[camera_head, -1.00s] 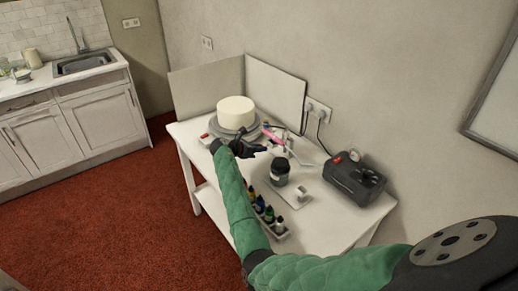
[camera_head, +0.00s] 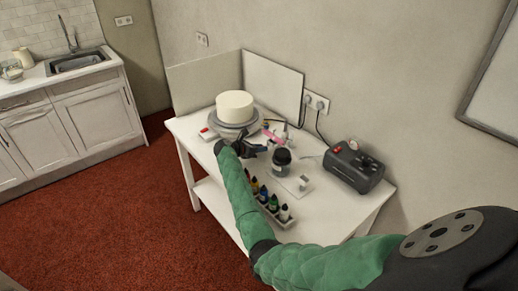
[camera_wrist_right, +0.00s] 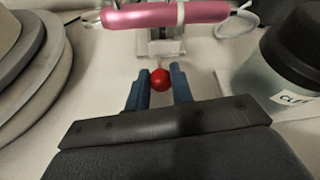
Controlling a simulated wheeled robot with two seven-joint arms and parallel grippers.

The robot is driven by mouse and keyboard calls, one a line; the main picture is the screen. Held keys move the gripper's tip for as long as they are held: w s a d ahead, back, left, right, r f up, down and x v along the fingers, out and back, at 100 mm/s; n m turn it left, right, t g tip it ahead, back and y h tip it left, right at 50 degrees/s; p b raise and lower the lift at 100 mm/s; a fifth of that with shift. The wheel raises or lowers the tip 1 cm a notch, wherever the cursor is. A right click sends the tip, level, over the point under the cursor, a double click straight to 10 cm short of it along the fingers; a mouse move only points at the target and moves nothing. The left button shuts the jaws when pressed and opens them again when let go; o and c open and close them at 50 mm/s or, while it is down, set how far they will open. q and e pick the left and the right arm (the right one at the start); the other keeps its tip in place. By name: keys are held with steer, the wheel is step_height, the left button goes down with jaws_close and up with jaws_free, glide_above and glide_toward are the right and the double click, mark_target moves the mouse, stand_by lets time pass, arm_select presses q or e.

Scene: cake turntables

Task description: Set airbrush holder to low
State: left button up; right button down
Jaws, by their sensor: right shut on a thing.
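The airbrush holder is a small pale stand (camera_wrist_right: 163,47) on the table, with a pink airbrush (camera_wrist_right: 165,14) lying across it in a white clip. A red ball knob (camera_wrist_right: 160,79) sticks out from the stand toward me. My right gripper (camera_wrist_right: 160,82) is shut on this knob, with one blue finger on each side. In the head view the pink airbrush (camera_head: 272,136) shows just beyond my right gripper (camera_head: 259,149). The stand is mostly hidden there. My left gripper is not in view.
A turntable (camera_head: 233,129) with a white cake (camera_head: 235,106) stands left of the gripper. A dark-lidded jar (camera_head: 281,161) stands close on its right. A row of small bottles (camera_head: 268,198) is in front, and a black compressor (camera_head: 353,167) stands at the right.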

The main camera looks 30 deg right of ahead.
steer(key=c, duration=1.4)
jaws_free()
steer(key=shift+f, duration=0.3)
steer(key=shift+o, duration=0.8)
steer(key=shift+a+r, duration=0.15)
steer(key=shift+a, duration=0.15)
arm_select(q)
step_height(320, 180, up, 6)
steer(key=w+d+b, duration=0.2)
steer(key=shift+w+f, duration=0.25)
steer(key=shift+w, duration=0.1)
arm_select(e)
steer(key=shift+v, duration=3.6)
steer(key=shift+w, duration=0.1)
